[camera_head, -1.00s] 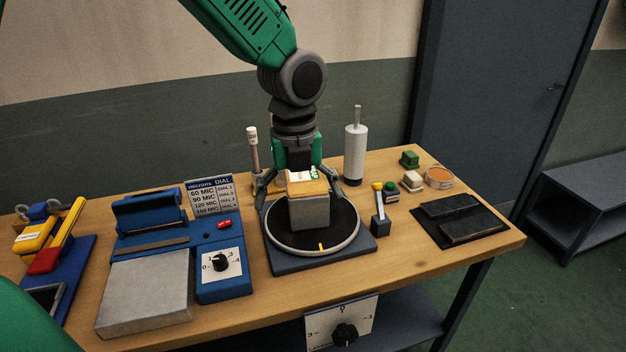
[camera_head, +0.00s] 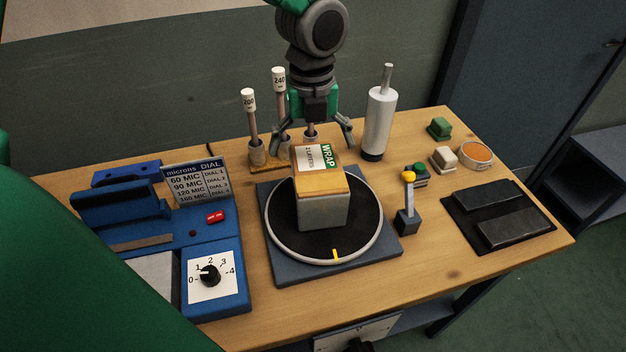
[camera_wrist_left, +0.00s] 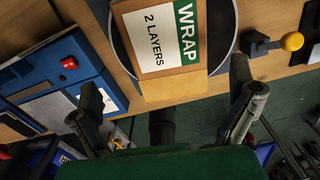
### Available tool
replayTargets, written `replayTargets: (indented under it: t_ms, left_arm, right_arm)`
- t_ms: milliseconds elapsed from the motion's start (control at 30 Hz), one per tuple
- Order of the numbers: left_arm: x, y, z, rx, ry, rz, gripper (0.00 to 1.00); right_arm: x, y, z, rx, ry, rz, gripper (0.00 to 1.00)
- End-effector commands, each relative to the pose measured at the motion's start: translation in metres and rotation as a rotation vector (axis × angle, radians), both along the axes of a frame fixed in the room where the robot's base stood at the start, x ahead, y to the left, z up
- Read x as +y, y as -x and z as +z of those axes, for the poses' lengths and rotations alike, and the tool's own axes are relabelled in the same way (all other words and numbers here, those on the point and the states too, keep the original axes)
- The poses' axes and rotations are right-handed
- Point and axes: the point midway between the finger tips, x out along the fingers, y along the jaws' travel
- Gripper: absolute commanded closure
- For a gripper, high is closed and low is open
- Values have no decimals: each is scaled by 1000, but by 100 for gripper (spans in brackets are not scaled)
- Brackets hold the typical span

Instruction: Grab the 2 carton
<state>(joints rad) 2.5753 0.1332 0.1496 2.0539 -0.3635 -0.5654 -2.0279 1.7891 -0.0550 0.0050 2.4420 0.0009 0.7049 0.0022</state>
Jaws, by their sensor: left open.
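The carton (camera_head: 322,187) has a tan top with a white and green label reading WRAP and 2 LAYERS, and greyish lower sides. It stands upright on the black round turntable (camera_head: 285,228). My left gripper (camera_head: 317,141) is open and empty, just behind and above the carton in the head view, its fingers spread and apart from it. In the left wrist view the carton (camera_wrist_left: 172,88) lies beyond my left gripper (camera_wrist_left: 168,108), between the directions of the two fingers. My right gripper is not in view.
A blue machine (camera_head: 215,235) with a dial stands left of the turntable. A small lever with a yellow knob (camera_head: 408,178) and a grey cylinder (camera_head: 378,115) stand to the right. Labelled rods (camera_head: 250,115) stand behind. A dark tray (camera_head: 455,205) lies at the right.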

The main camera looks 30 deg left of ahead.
Motion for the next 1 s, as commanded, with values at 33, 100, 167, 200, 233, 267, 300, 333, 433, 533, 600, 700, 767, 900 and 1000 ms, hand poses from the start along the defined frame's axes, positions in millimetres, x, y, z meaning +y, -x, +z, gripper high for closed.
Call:
replayTargets:
  t_ms: [33,100,167,200,233,267,300,333,433,533,600,700,767,900,1000]
  left_arm:
    - [-1,0,-11,3,-2,0,0]
    - [-3,-1,-20,3,-4,0,0]
    - [-4,-1,-25,1,-6,-1,0]
    - [-5,0,-27,0,-6,-1,0]
    - [-5,0,-28,0,-6,-1,0]
    - [-5,0,-29,-2,-6,-1,0]
    - [-5,1,-32,0,-6,-1,0]
    - [-4,1,-35,1,-6,-1,0]
    - [-2,1,-50,3,-4,-1,0]
    - [0,0,-66,3,-2,0,0]
    - [1,0,-76,4,1,0,0]
    - [2,0,-83,1,2,-2,0]
    - [2,0,-83,-1,2,-1,0]
    - [-1,0,-82,-1,0,-1,0]
    - [-2,0,-82,-1,-1,-1,25]
  right_arm:
    - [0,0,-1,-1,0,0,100]
    - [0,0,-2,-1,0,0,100]
    - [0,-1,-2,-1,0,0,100]
    - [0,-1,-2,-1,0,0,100]
    - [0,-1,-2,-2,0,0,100]
    - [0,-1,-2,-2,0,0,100]
    - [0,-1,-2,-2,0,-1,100]
    - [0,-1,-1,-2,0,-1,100]
    - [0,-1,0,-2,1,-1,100]
    - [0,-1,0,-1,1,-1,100]
    - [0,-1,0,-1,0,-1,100]
    - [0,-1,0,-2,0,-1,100]
    - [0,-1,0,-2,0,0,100]
    - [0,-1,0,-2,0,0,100]
    - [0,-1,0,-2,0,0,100]
